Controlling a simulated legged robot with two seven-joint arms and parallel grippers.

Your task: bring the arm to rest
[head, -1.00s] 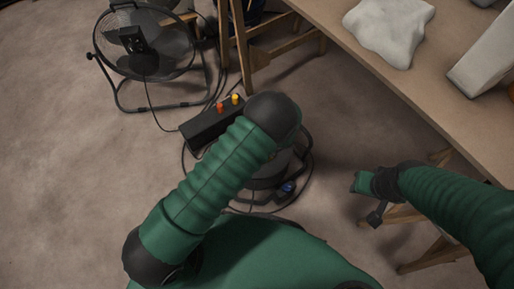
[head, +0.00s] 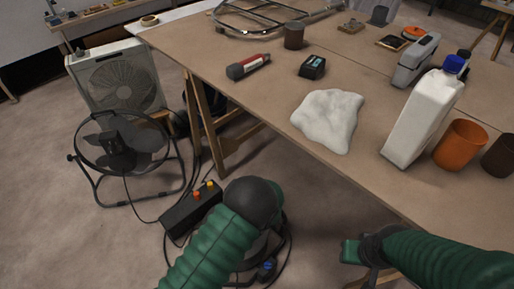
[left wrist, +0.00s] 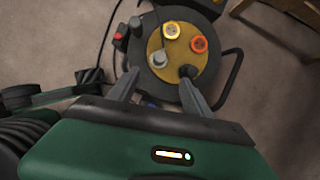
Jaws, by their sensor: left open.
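My left arm, in a ribbed green sleeve, comes up from the bottom of the head view to a dark rounded joint. Its gripper is hidden in that view. In the left wrist view my left gripper (left wrist: 160,78) has its two dark fingers apart, with nothing seen held between them. Beyond the fingertips is a cable reel (left wrist: 157,45) with a yellow face and yellow and orange caps. In the head view my right arm enters from the right, and its end (head: 355,250) is low beside the table edge. Its fingers cannot be made out.
A workbench (head: 270,100) fills the upper right, bearing a white cloth (head: 328,120), a white bottle (head: 425,118) and an orange cup (head: 460,145). A black box (head: 190,210) with buttons and a floor fan (head: 120,150) stand at left. Floor at lower left is clear.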

